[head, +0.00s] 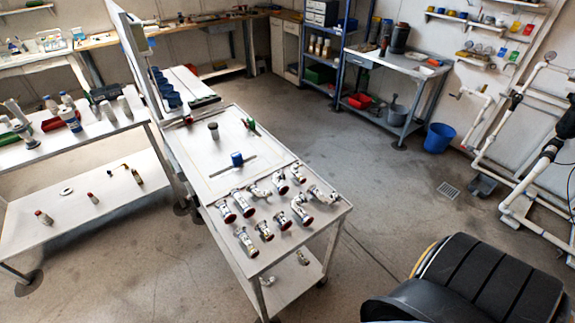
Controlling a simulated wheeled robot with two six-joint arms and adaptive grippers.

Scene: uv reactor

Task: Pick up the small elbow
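Several metallic pipe fittings, some with dark red ends, lie on the near half of the white cart's top (218,187). Some look bent like elbows: one bent fitting (301,210) near the cart's right side, one (323,195) at the right corner, and smaller ones (260,191) and (297,174) farther back. I cannot tell for certain which is the small elbow. Neither of my grippers shows in the head view, and no gripper is near the fittings.
A blue-capped item (237,159) and a grey knob-like item (214,131) stand farther back on the cart. A white shelf table (108,131) stands left. White piping (518,198) and a blue bucket (438,138) are right.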

